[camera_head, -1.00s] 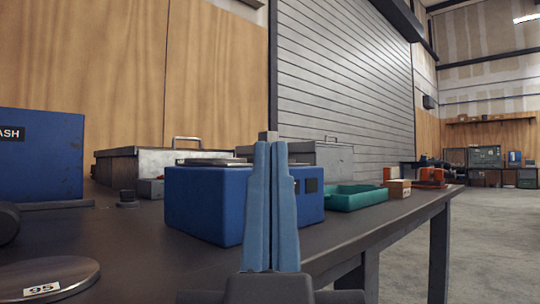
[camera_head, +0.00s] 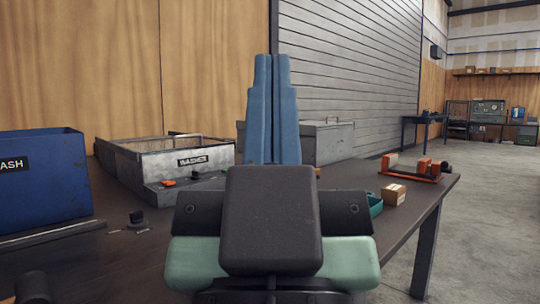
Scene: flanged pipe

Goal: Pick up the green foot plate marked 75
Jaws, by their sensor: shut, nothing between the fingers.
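I cannot make out a green foot plate marked 75 in this view. My gripper (camera_head: 272,62) points up in the middle of the picture, in front of the wall and shutter. Its two long blue fingers lie side by side, shut, with nothing held. The dark body of my gripper and pale green parts of my arm hide the middle and near part of the bench.
A dark bench (camera_head: 105,262) has a blue bin (camera_head: 45,190) at left and a metal washer tray (camera_head: 190,160) behind. A green tray (camera_head: 375,204), partly hidden, a small box (camera_head: 394,194) and an orange fixture (camera_head: 418,171) are at right. Open floor lies beyond the right edge.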

